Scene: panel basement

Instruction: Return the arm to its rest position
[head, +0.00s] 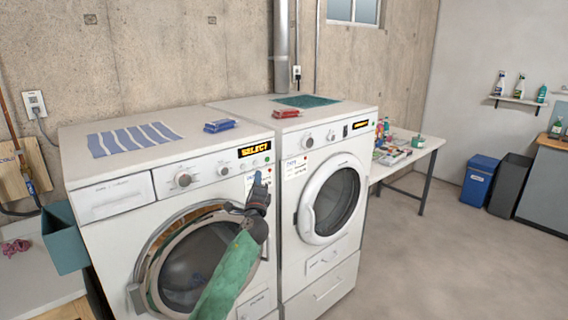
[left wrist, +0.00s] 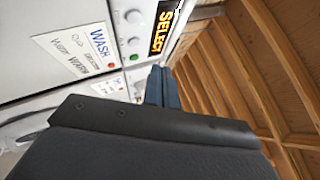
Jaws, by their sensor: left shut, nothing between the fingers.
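My left gripper (head: 258,180) is shut and empty, in front of the left washing machine (head: 130,165), just below its control panel. In the left wrist view my left gripper's blue fingers (left wrist: 162,88) are together, close to the panel with the lit SELECT display (left wrist: 161,28) and a WASH label (left wrist: 99,42). The same display (head: 254,149) is lit orange in the head view. My green-sleeved left arm reaches up from the bottom. Part of the machine's round door (head: 190,270) is hidden behind the arm. My right gripper is not in view.
A second machine (head: 325,205) stands close on the right, its round door shut. A striped cloth (head: 132,138), a blue pack and a red pack lie on top. A teal bin (head: 65,237) is at left. A table (head: 410,150) and open floor (head: 430,260) lie to the right.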

